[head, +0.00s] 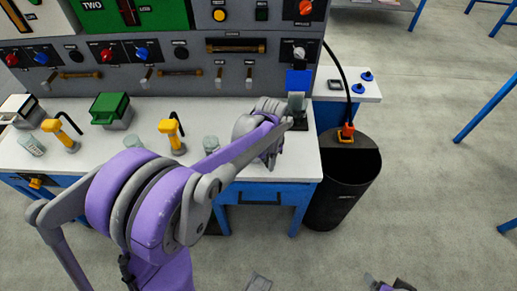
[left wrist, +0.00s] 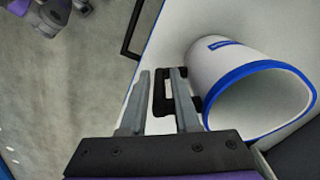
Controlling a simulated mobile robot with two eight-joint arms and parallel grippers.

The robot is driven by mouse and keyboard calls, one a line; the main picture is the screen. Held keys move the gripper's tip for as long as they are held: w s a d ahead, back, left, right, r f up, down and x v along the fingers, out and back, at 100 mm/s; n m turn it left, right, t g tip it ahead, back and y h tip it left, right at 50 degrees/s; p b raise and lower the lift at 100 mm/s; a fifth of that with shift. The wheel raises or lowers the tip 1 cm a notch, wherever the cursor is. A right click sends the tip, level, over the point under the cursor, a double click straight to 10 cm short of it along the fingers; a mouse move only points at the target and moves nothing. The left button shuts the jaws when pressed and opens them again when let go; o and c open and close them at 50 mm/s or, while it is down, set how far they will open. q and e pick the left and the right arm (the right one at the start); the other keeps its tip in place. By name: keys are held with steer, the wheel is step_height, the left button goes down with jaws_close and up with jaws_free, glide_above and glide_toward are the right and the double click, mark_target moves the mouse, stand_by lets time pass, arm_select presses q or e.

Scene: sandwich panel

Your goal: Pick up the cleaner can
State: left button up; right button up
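I cannot identify the cleaner can for sure. A large white cylinder with a blue rim (left wrist: 225,75) lies close to the right of my left fingers in the left wrist view, apart from the space between them. My left gripper (head: 297,97) is at the right end of the workbench in the head view, in front of the panel. In the left wrist view its two grey fingers (left wrist: 160,73) stand apart, with a black bracket (left wrist: 161,98) visible behind the gap and nothing clearly held. Part of my right arm (head: 388,285) shows at the bottom edge; its fingers are unclear.
The grey panel (head: 195,77) stands behind the white workbench (head: 305,165). Yellow-handled tools (head: 171,134), a green-lidded box (head: 110,108) and small pale containers (head: 211,145) stand on the bench. A black bin (head: 343,190) is right of it. Open floor (head: 430,170) lies further right.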

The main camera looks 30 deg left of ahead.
arm_select(q)
jaws_close()
stand_by(1.4)
